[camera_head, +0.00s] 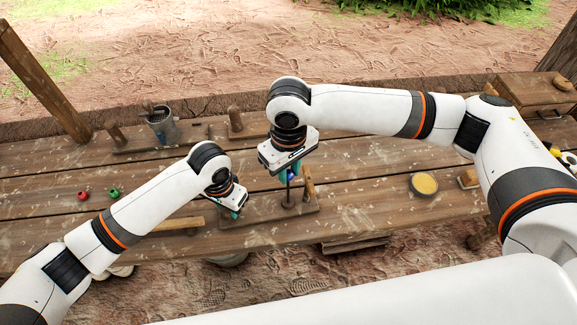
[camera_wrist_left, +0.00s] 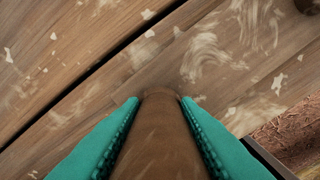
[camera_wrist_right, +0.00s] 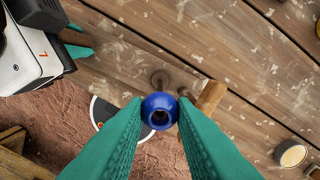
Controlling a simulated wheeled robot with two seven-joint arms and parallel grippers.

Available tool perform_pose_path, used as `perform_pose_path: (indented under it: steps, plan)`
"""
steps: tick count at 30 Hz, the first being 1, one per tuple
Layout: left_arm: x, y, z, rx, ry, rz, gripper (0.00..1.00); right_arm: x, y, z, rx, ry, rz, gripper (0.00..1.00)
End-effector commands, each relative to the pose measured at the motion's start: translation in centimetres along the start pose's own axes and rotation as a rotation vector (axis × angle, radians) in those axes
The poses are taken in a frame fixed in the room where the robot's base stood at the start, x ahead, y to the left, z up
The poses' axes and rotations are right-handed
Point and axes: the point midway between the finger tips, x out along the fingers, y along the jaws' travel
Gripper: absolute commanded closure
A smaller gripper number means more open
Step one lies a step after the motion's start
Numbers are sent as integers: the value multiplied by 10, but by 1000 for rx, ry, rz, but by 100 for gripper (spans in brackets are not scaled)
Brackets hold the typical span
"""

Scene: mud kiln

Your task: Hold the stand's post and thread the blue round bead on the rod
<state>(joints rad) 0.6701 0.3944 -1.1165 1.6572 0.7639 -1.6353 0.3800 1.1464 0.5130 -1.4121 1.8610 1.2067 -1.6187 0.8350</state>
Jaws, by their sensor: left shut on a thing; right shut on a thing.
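In the head view the bead (camera_head: 291,177) shows just under my right gripper (camera_head: 288,192), above the wooden stand's base (camera_head: 262,211). My left gripper (camera_head: 233,212) is lower, at the stand's left side. In the left wrist view its teal fingers close on a brown wooden post (camera_wrist_left: 160,140). An upright wooden piece (camera_head: 308,184) stands beside my right gripper. I cannot tell whether the rod is in the bead's hole.
A red bead (camera_head: 83,195) and a green bead (camera_head: 114,191) lie at the left. A metal can (camera_head: 162,127) stands behind them. A round yellow-topped dish (camera_head: 424,184) and a wooden box (camera_head: 535,92) are at the right. The planks before the dish are clear.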

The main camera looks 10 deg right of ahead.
Motion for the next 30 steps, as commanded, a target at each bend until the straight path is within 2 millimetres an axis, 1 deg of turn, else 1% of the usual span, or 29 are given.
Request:
perform_pose_path:
  steps: [30]
  plan:
    - [0, 0, 0, 0, -1, 0, 100, 19, 0, 0, 0, 0, 0, 98]
